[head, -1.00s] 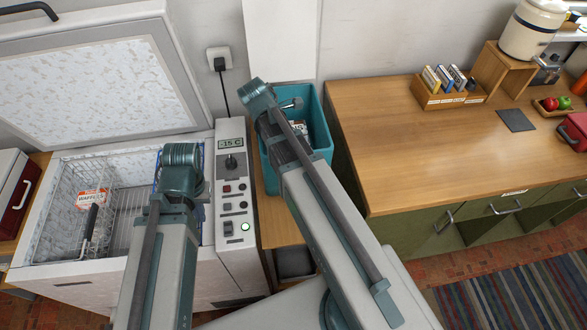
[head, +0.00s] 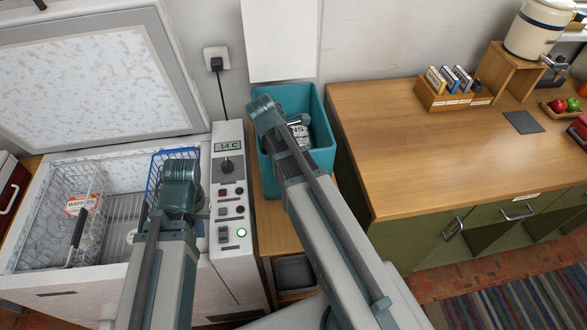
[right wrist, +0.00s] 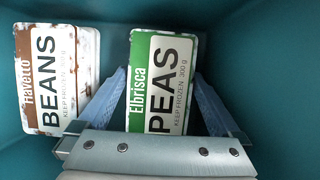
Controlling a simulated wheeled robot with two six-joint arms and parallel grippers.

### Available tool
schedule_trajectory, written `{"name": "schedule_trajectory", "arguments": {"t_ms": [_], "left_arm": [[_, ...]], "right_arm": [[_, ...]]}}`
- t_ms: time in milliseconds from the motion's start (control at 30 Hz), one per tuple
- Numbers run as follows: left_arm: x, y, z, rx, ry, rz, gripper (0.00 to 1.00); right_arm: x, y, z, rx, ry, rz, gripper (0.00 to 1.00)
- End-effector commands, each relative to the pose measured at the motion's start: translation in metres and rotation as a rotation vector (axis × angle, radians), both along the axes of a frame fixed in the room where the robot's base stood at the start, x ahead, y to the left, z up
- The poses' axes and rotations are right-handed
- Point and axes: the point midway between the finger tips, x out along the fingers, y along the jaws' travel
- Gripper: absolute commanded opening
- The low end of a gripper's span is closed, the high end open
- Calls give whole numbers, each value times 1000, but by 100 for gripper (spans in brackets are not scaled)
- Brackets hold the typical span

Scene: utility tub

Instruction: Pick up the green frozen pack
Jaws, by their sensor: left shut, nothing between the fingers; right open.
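The green frozen pack (right wrist: 160,85) is a green and white box marked "Elbrisca PEAS", seen in the right wrist view inside the teal tub (head: 327,157). My right gripper (right wrist: 161,78) is open, with a finger on each side of this pack and its lower end hidden behind the gripper's body. In the head view my right arm hides the green pack. A brown and white "BEANS" pack (right wrist: 45,75) lies just left of it, outside the fingers. My left gripper (head: 180,180) is shut and empty over the open freezer; its fingertips are hard to see.
The freezer (head: 125,215) holds a wire basket with a waffles box (head: 82,204) and a blue wire basket (head: 160,165). Its control panel (head: 229,200) stands between freezer and tub. The wooden counter (head: 420,150) at right is largely clear.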

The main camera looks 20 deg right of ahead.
Motion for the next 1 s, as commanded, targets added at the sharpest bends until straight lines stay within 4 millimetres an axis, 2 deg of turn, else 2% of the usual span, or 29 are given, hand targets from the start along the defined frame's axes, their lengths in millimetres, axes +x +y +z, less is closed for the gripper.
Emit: {"name": "schedule_trajectory", "arguments": {"t_ms": [933, 1000], "left_arm": [[0, 0, -4, 0, 0, 0, 0], [0, 0, -4, 0, 0, 0, 0]], "right_arm": [[0, 0, -4, 0, 0, 0, 100], [0, 0, -4, 0, 0, 0, 89]]}}
